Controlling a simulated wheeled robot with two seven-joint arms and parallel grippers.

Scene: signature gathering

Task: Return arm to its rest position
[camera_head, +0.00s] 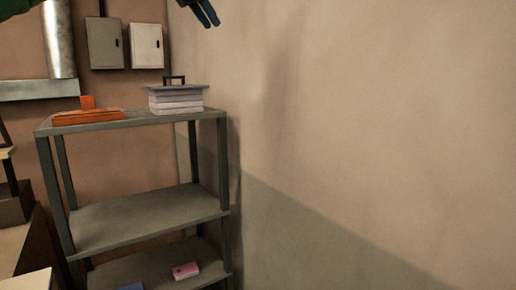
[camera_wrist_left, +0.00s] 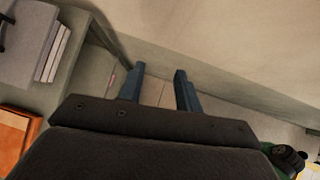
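My left gripper (camera_head: 207,20) shows at the top edge of the head view, high in front of the beige wall, above and to the right of the shelf. In the left wrist view its two blue fingers (camera_wrist_left: 160,76) stand apart with nothing between them. It is open and touches nothing that I can see. Part of a green arm link of mine shows in the top left corner of the head view; the rest of the arm is out of frame. My right gripper is in neither view.
A grey metal shelf (camera_head: 145,213) stands against the wall. Its top holds an orange tray (camera_head: 88,117) and a stack of binders or books (camera_head: 176,101). A pink item (camera_head: 186,270) and a blue item (camera_head: 131,287) lie on the lower shelf. The wall (camera_head: 380,110) at right is bare.

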